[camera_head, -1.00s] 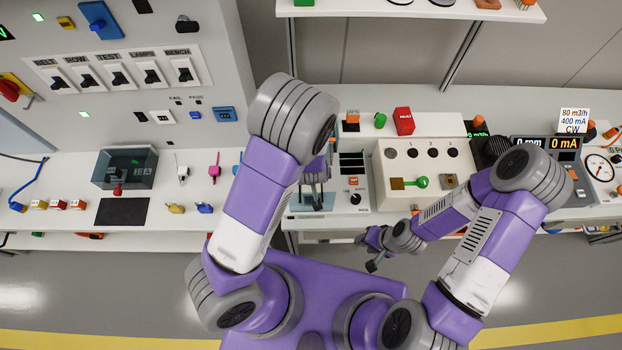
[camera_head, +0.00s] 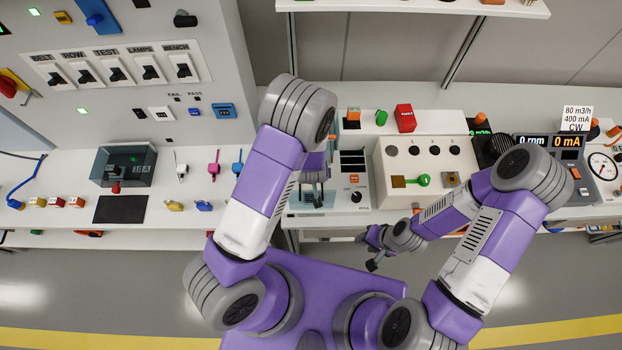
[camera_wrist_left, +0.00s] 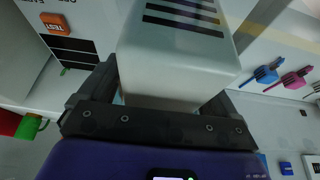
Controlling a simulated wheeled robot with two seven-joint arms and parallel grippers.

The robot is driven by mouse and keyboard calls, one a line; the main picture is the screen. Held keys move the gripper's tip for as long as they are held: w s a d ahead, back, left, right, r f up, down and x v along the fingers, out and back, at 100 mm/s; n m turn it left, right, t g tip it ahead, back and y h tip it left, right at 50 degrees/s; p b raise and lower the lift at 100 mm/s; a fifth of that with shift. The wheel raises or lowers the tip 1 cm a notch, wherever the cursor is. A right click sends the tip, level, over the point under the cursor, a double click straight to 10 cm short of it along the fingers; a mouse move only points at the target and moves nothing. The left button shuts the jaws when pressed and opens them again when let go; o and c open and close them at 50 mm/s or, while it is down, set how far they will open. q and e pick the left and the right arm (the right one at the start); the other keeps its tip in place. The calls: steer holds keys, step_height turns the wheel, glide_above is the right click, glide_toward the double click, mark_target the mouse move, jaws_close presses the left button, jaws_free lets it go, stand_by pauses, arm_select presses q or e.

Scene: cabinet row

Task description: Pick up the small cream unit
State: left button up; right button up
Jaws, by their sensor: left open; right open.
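The small cream unit (camera_wrist_left: 178,55) fills the middle of the left wrist view, a pale box with several dark slots on one face. My left gripper (camera_wrist_left: 160,98) is open, with one dark finger on each side of the unit; I cannot tell whether either touches it. In the head view my left gripper (camera_head: 315,187) is low over the bench, partly behind its own arm, and the unit is not clearly seen there. My right gripper (camera_head: 373,262) is open and empty, in front of the bench edge.
A white panel with an orange TEST button (camera_head: 353,180) stands right beside the left gripper. A larger cream box with dark knobs (camera_head: 408,168) is further right. A red block (camera_head: 404,118) stands behind. Blue and pink plugs (camera_wrist_left: 292,79) lie nearby in the wrist view.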

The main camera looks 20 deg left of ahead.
arm_select(q)
steer(key=shift+f, duration=0.2)
stand_by(0.3)
steer(key=c, duration=1.5)
steer(key=shift+r, duration=0.1)
